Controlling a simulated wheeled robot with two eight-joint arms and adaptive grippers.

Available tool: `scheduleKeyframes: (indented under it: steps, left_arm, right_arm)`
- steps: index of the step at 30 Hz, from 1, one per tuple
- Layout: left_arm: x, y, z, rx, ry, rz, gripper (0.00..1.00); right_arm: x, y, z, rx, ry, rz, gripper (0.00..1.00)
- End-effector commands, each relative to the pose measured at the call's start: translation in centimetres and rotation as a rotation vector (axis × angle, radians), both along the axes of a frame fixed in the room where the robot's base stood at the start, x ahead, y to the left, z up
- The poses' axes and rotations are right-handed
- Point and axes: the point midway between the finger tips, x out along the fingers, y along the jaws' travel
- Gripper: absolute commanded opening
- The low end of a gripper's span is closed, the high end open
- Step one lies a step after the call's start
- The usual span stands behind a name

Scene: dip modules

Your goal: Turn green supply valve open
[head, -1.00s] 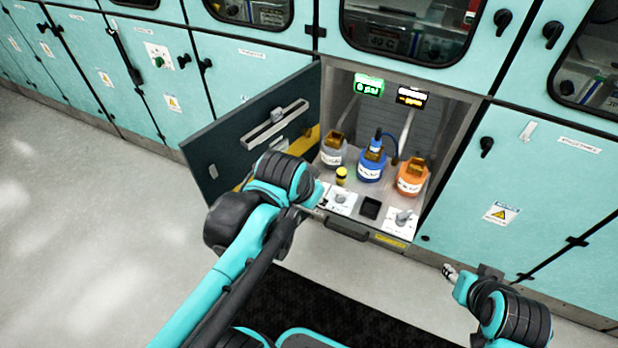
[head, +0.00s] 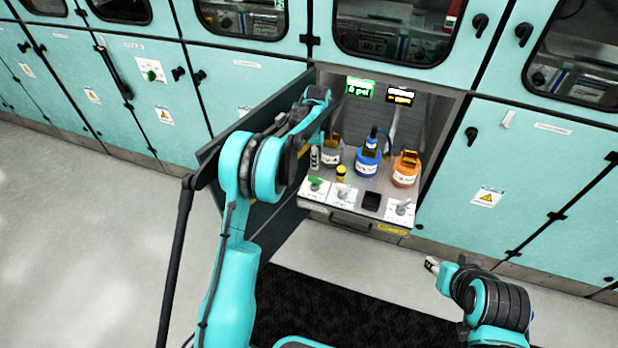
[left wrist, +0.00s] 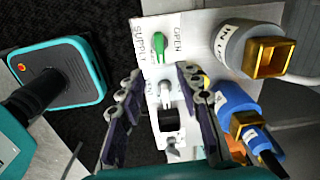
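The green supply valve (head: 315,183) is a small green handle on a white plate at the left front of the open cabinet's shelf. In the left wrist view the green handle (left wrist: 158,47) lies between the printed words SUPPLY and OPEN. My left gripper (left wrist: 160,78) is open and empty, its two dark fingers apart. In that picture the handle shows just beyond the gap between the fingertips, with no visible contact. In the head view my left arm reaches over the shelf's left side, and its gripper is mostly hidden. My right gripper (head: 432,264) hangs low in front of the cabinets, its fingers too small to read.
Beside the green valve are a grey-handled valve (head: 342,192), a black square recess (head: 371,201) and another grey valve (head: 402,208). Behind stand a grey bottle (head: 332,155), a blue bottle (head: 367,160) and an orange bottle (head: 405,170). The open cabinet door (head: 283,225) is at left.

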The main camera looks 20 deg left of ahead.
Motion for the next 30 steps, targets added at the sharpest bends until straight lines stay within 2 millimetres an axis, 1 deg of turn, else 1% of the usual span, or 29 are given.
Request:
scheduleKeyframes:
  steps: [1,3,8,11,14,22,25,30]
  left_arm:
    - [0.5,0.1,-1.0,0.000,0.012,-0.030,0.34]
    - [0.8,0.1,-2.0,0.001,0.025,-0.063,0.34]
    - [1.0,0.2,-3.1,0.000,0.035,-0.092,0.34]
    - [1.0,0.2,-3.9,0.000,0.035,-0.092,0.34]
    - [1.0,0.2,-5.3,0.000,0.034,-0.091,0.34]
    - [1.0,0.2,-9.6,0.000,0.034,-0.090,0.34]
    - [1.0,0.2,-10.5,0.000,0.034,-0.090,0.34]
    - [0.9,0.2,-10.6,0.000,0.034,-0.090,0.34]
  right_arm:
    - [0.0,0.0,0.2,0.000,0.000,0.000,0.40]
    - [0.0,0.0,0.2,0.000,0.000,0.000,0.40]
    - [0.0,0.0,0.1,0.000,0.000,0.000,0.40]
    - [0.0,0.0,-0.2,0.000,0.000,0.000,0.40]
    - [0.0,0.0,-0.6,0.000,0.000,0.000,0.40]
    - [0.0,0.0,-2.1,0.000,0.000,0.000,0.40]
    - [0.0,0.0,-2.3,0.000,0.000,0.000,0.40]
    - [0.0,0.0,-2.3,0.000,0.000,0.000,0.40]
